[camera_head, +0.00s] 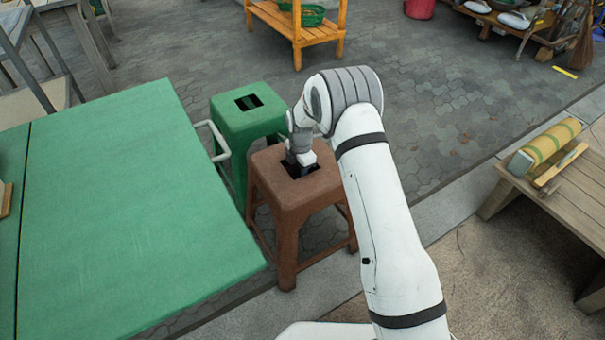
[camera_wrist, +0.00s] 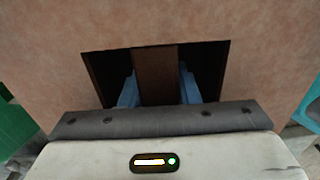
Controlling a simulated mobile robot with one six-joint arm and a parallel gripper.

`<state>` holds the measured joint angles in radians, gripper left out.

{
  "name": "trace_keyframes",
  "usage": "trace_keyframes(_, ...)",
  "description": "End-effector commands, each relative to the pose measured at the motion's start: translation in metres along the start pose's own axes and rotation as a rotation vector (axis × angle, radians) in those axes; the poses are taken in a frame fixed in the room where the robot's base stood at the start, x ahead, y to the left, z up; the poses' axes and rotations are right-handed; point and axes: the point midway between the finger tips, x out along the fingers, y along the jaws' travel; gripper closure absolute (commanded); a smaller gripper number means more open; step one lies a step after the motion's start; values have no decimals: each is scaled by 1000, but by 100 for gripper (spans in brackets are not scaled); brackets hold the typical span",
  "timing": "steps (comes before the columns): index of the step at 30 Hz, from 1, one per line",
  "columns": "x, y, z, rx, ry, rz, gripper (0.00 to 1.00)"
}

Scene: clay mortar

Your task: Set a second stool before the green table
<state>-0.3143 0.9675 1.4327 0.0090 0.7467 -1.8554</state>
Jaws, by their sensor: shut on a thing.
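A brown stool (camera_head: 297,191) stands upright beside the right edge of the green table (camera_head: 135,190). A green stool (camera_head: 241,118) stands just behind it, also by the table's right edge. My gripper (camera_head: 299,163) reaches down into the slot in the brown stool's seat. In the wrist view the seat (camera_wrist: 165,25) fills most of the picture. The blue fingers (camera_wrist: 157,88) sit in the slot on either side of its brown middle bar (camera_wrist: 155,75) and are shut on it. The fingertips are hidden below the seat. I cannot tell whether the stool's feet all touch the ground.
A pale handle-like bar (camera_head: 214,138) sticks out from the table edge near the green stool. An orange wooden rack (camera_head: 298,30) stands at the back. A wooden platform (camera_head: 565,185) with a yellow roll (camera_head: 551,143) is at right. Paving between them is clear.

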Motion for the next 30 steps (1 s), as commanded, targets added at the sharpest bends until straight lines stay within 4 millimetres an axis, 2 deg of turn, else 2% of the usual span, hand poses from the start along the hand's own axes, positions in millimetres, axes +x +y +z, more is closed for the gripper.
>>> trace_keyframes(11, 2, 1, 0, -1, -1, 3, 100)
trace_keyframes(12, 3, 0, 0, -1, 0, 1, 68)
trace_keyframes(19, 2, 0, -1, -1, 0, 1, 49)
trace_keyframes(26, 2, 1, -1, -1, 0, 1, 49)
trace_keyframes(30, -10, 1, -1, -1, -1, 3, 49)
